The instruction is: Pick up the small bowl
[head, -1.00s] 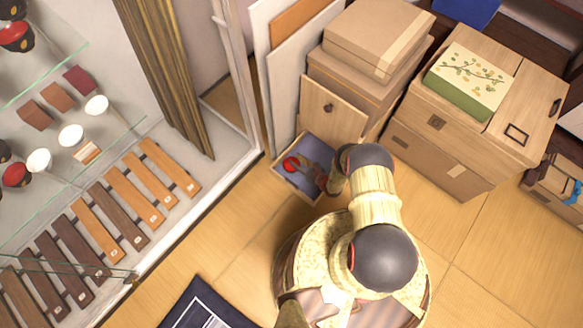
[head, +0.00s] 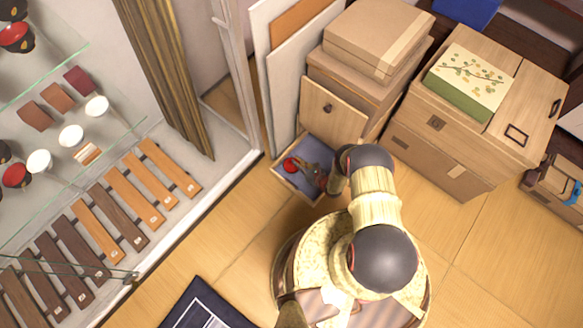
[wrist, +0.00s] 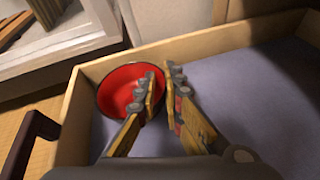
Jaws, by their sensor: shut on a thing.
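The small bowl (wrist: 125,88), red inside with a dark rim, sits in the left corner of an open drawer (wrist: 75,115) with a grey-blue floor. The bowl also shows as a red spot in the head view (head: 291,164). My gripper (wrist: 161,82) is shut on the right side of the bowl's rim, with one finger over the inside and the other outside. The bowl appears to be low in the drawer; whether its base touches the floor is hidden. In the head view my gripper (head: 312,176) is small and partly behind my arm.
The drawer's wooden walls surround the bowl closely at left and back. A wooden door panel (head: 333,110) and stacked boxes (head: 375,40) stand behind. A glass display case (head: 60,150) is at left.

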